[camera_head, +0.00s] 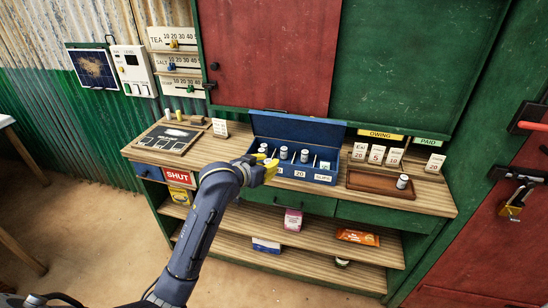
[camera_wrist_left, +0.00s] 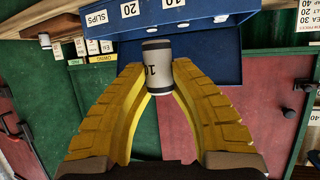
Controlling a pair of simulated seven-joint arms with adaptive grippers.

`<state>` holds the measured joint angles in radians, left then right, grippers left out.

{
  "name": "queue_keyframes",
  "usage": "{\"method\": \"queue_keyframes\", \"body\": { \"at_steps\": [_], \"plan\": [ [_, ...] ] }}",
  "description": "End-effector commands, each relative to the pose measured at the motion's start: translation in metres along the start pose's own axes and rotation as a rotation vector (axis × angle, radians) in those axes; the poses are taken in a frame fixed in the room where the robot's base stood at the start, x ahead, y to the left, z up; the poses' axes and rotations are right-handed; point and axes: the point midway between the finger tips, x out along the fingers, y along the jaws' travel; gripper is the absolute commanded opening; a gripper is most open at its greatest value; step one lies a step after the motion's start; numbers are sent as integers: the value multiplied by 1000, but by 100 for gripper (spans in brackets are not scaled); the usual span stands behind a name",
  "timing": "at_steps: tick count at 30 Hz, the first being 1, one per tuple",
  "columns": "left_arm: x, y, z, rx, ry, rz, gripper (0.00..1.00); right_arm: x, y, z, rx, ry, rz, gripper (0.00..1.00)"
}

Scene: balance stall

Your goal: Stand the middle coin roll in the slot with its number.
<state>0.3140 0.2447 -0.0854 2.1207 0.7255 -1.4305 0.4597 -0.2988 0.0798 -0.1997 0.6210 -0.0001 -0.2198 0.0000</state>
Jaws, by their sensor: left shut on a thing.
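My left gripper (camera_head: 265,168) has yellow fingers and is at the left front corner of the open blue cash box (camera_head: 297,175). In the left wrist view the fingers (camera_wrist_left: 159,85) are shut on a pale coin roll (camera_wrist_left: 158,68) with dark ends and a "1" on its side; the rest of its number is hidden. Labels "10", "20" (camera_wrist_left: 130,9) and "SLIPS" (camera_wrist_left: 97,18) mark the box's front. Pale rolls (camera_head: 283,152) and (camera_head: 304,155) stand in the box. Another roll (camera_head: 402,181) stands in the brown tray (camera_head: 372,188). My right gripper is out of view.
The box's lid (camera_head: 297,129) stands open behind it. White number cards (camera_head: 376,154) stand at the back right, under the "OWING" sign (camera_head: 381,134). A dark slate (camera_head: 168,139) lies on the counter's left.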

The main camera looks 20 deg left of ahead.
Motion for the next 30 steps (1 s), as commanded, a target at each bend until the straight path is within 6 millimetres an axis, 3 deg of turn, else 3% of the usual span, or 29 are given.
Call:
{"method": "queue_keyframes", "body": {
  "at_steps": [21,27,30],
  "plan": [
    [139,-43,-59,-3,1,-1,0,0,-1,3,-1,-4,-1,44],
    [165,-52,-69,-3,1,-1,0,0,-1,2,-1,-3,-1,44],
    [168,-51,-55,-3,-1,-1,0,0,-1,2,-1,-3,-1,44]
  ]
}}
